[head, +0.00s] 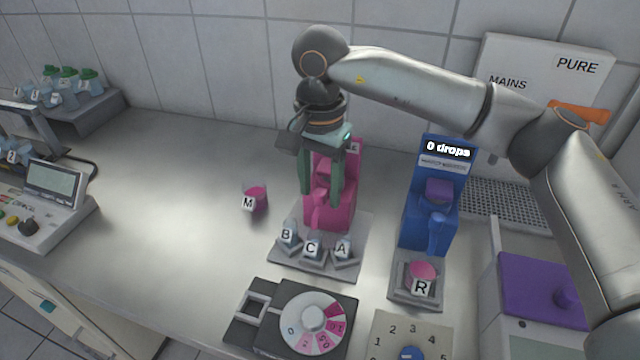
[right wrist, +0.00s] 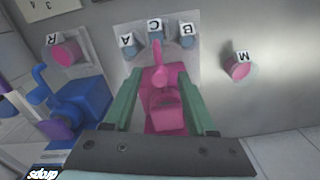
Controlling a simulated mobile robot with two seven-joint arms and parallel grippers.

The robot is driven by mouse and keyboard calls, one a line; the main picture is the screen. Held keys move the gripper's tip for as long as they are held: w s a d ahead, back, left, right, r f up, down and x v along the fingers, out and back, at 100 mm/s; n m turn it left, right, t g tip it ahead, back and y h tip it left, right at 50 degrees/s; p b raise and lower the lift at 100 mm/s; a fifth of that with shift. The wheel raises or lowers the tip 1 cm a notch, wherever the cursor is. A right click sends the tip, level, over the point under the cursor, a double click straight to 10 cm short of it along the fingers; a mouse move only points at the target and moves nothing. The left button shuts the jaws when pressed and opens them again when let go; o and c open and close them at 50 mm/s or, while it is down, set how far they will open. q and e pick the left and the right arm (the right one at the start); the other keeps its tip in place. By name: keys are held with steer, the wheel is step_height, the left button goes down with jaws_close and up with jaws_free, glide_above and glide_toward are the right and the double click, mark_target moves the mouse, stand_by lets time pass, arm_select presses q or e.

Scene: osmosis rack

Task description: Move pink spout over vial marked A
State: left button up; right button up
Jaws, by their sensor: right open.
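The pink dispenser (head: 345,165) stands on the bench, and its pink spout (head: 318,216) points forward, toward the vial marked C (head: 312,249). In the right wrist view the spout (right wrist: 159,78) also lines up with vial C (right wrist: 155,32). The vial marked A (head: 343,250) sits right of C, and the vial marked B (head: 288,240) sits left of it. My right gripper (head: 321,198) points down with its green fingers open, one on each side of the pink spout part. Contact with it cannot be told. My left gripper is not in view.
A blue dispenser (head: 428,180) reading 0 drops stands to the right, with vial R (head: 422,275) below it. A pink vial M (head: 254,198) stands to the left. A dial device (head: 265,340) sits in front. The bench's left middle is clear.

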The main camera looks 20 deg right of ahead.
jaws_close()
stand_by(0.3)
stand_by(1.1)
